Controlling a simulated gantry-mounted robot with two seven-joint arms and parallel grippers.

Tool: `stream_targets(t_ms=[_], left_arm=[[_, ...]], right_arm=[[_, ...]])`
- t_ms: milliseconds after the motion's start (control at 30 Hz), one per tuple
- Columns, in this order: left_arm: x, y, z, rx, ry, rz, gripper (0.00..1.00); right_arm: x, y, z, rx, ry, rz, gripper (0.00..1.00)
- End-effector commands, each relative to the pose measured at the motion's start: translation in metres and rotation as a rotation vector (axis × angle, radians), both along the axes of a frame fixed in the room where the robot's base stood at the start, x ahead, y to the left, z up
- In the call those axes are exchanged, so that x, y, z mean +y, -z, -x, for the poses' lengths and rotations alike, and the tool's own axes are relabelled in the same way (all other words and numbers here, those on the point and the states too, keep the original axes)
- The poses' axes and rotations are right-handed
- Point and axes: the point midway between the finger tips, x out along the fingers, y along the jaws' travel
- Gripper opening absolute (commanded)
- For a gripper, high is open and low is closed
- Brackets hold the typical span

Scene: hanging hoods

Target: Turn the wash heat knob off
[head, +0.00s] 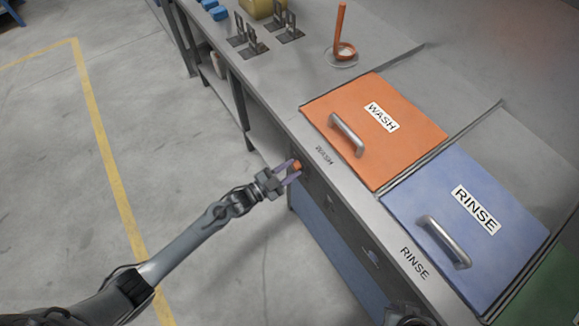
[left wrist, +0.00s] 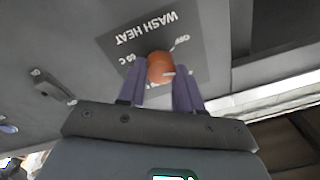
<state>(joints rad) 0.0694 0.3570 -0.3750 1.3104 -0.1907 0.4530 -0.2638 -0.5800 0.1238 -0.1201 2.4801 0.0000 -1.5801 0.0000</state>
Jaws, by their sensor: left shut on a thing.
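The wash heat knob (left wrist: 159,67) is round and orange, on a dark panel marked WASH HEAT (left wrist: 150,32), which appears upside down in the left wrist view. A white mark on the knob points to the right in that view, and the OFF label lies above and right of the knob. In the head view the knob (head: 297,164) shows on the front of the counter below the WASH lettering. My left gripper (head: 291,172) has its purple fingers on either side of the knob and is shut on it; the fingers (left wrist: 160,86) cover nearby markings.
The counter carries an orange WASH lid (head: 400,150) and a blue RINSE lid (head: 495,195), both closed with metal handles. The floor left of the counter is clear.

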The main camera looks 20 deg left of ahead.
Motion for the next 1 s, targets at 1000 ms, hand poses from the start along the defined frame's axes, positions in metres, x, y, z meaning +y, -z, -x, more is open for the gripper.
stream_targets(t_ms=[1000], left_arm=[[0.0, -0.002, 0.0, 0.471, 0.0, 0.682, 0.04]], right_arm=[[0.002, -0.049, 0.0, 0.0, 0.006, -0.008, 0.0]])
